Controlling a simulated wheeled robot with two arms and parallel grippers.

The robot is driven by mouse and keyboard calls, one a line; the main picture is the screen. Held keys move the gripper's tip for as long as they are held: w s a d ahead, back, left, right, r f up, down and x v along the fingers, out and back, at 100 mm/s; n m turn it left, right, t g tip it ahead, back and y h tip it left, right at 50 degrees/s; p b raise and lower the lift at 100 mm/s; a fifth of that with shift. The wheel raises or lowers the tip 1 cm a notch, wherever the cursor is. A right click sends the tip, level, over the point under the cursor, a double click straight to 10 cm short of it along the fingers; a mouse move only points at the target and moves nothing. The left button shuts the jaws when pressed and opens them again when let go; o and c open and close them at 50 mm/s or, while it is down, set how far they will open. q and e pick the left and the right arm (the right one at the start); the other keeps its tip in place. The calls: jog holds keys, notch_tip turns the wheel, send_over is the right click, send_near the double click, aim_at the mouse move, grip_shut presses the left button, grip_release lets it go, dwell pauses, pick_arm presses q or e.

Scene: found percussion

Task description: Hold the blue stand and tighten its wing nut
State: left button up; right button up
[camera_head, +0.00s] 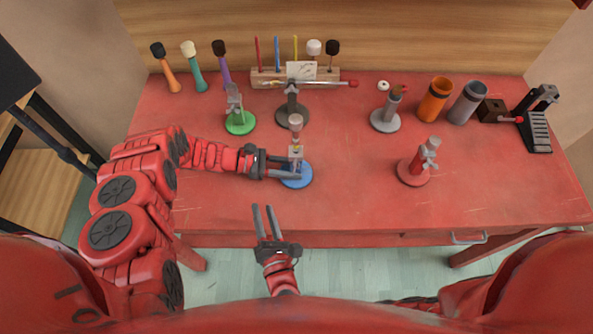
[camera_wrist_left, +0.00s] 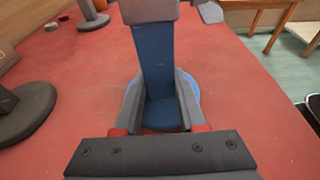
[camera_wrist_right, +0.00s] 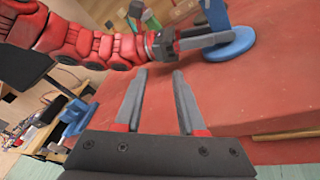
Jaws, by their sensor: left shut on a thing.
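The blue stand (camera_head: 306,181) stands upright near the front left part of the red table. It has a round blue base, a blue post and a grey head with a pale knob-like piece above it. My left gripper (camera_head: 297,170) is shut on the post low down, just above the base. The post also shows between its fingers in the left wrist view (camera_wrist_left: 155,60).
A green stand (camera_head: 240,125), a black stand (camera_head: 292,113), a grey stand (camera_head: 385,121) and a red stand (camera_head: 414,173) are spread around. Mallets, orange (camera_head: 434,103) and grey (camera_head: 467,106) cylinders and a black device (camera_head: 537,132) line the back. The front middle is clear.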

aim_at(296, 165)
jog(key=s+d+r+t+h, duration=0.2)
jog(key=d+r+h, duration=0.25)
jog(key=d, duration=0.35)
jog(key=w, duration=1.1)
jog(key=shift+w+f, duration=0.3)
grip_shut()
